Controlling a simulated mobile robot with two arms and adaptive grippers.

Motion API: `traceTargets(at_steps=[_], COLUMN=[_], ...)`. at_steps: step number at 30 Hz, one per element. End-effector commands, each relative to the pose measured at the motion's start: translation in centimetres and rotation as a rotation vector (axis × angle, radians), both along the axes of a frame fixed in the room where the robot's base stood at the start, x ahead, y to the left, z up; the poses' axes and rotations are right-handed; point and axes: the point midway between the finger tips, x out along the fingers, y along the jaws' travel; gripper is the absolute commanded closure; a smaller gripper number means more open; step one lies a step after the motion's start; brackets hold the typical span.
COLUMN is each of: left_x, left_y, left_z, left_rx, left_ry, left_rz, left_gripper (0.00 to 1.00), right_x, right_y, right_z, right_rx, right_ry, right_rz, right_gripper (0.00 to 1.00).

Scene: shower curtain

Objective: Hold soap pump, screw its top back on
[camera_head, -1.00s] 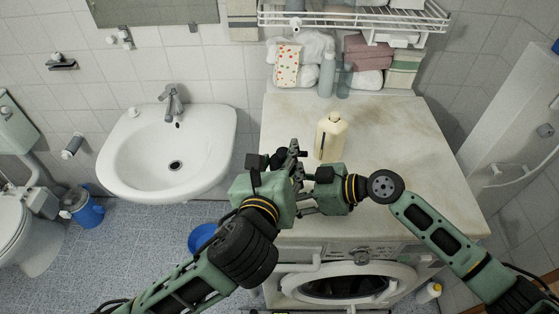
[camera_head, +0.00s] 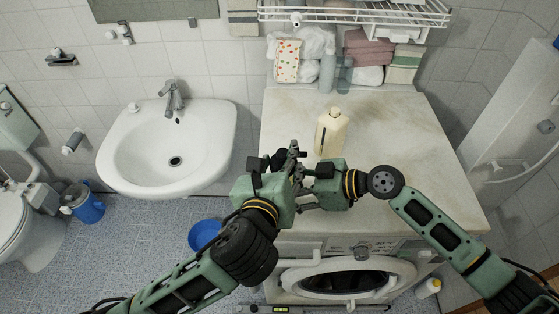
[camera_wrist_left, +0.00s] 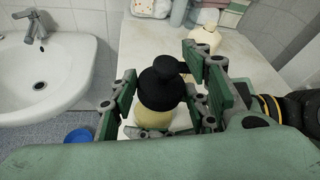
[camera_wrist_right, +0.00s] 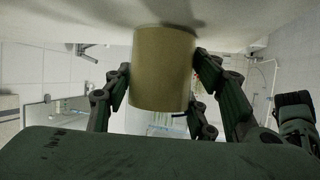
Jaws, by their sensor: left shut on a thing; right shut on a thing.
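The soap pump has a pale yellow cylindrical body and a black top. In the left wrist view the black top (camera_wrist_left: 160,84) sits over the yellow body (camera_wrist_left: 154,118), between the fingers of my left gripper (camera_wrist_left: 160,98), which is shut on it. Whether the top is threaded on or only resting there cannot be told. In the right wrist view my right gripper (camera_wrist_right: 162,75) is shut on the soap pump's body (camera_wrist_right: 163,52). In the head view both grippers meet above the front of the counter and largely hide the soap pump.
A cream bottle (camera_head: 331,133) stands on the counter (camera_head: 400,150) behind the grippers. Towels (camera_head: 368,55) and bottles are at the back under a white rack (camera_head: 350,14). A sink (camera_head: 170,150) is to the left. A washing machine door (camera_head: 345,282) is below.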

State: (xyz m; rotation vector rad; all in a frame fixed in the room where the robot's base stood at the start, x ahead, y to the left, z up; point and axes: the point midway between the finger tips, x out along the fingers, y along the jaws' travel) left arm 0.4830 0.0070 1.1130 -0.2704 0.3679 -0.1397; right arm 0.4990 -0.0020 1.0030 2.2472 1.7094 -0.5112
Motion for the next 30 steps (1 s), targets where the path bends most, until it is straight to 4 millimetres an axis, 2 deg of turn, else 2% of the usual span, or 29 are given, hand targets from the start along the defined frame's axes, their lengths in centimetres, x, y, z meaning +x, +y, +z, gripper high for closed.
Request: traceTargets(at_steps=[1, 29, 30], left_x=[-0.09, -0.19, -0.19], left_y=[-0.02, -0.05, -0.05], left_z=[-0.38, -0.79, -0.8], left_rx=[0.002, 0.004, 0.004], left_ry=[0.007, 0.016, 0.016], left_rz=[-0.001, -0.001, -0.001], left_gripper=[0.73, 0.73, 0.59], right_x=[-0.42, -0.44, -0.44], right_y=[-0.15, -0.11, -0.11], right_z=[-0.95, -0.9, -0.9], right_rx=[-0.014, -0.013, -0.013], right_ry=[0.012, 0.012, 0.012], right_rz=[0.006, 0.007, 0.007], right_gripper=[0.96, 0.96, 0.96])
